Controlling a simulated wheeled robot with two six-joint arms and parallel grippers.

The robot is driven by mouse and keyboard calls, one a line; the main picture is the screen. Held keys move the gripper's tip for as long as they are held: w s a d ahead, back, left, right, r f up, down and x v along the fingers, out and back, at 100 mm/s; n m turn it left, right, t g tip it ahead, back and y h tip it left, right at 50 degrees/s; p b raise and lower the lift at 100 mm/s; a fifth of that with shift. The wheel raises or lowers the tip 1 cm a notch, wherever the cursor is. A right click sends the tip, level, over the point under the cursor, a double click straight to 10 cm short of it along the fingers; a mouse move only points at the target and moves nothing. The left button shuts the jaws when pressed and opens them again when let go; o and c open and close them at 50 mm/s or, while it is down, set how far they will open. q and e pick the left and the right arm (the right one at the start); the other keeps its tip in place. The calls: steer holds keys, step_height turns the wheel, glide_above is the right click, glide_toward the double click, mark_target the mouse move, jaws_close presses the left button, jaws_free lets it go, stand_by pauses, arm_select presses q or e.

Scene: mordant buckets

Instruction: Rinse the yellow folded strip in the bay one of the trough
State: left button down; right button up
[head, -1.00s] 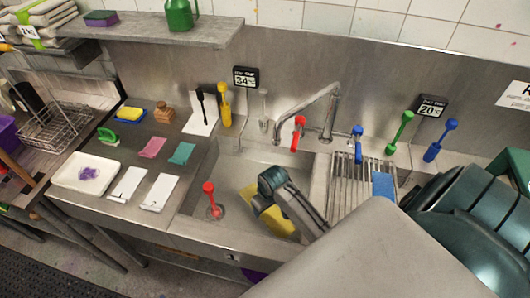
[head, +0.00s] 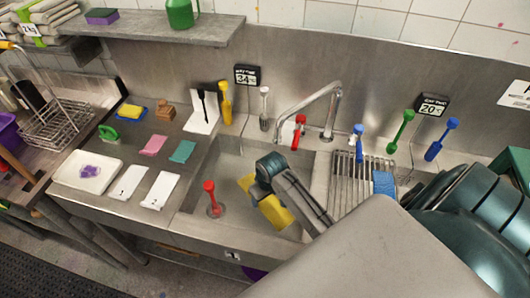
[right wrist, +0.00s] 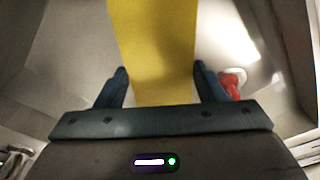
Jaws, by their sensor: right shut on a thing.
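The yellow folded strip (head: 272,210) hangs in the left basin of the steel trough (head: 196,200). My right gripper (head: 258,178) is shut on it; in the right wrist view the yellow strip (right wrist: 155,70) runs between the two fingers (right wrist: 160,85). Part of the strip is hidden behind my right arm in the head view. I cannot tell whether the strip touches the basin floor or any water. A red-handled plug (head: 210,192) stands in the drain left of the strip. My left gripper is not in view.
A curved faucet (head: 318,97) with a red lever (head: 299,128) and a blue lever (head: 358,137) stands behind the basin. A slatted rack (head: 350,180) with a blue cloth (head: 384,183) is to the right. White trays and small cloths lie on the left counter.

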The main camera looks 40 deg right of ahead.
steer(key=shift+r, duration=2.5)
stand_by(1.2)
step_height(320, 180, up, 5)
stand_by(0.5)
steer(key=shift+f, duration=0.1)
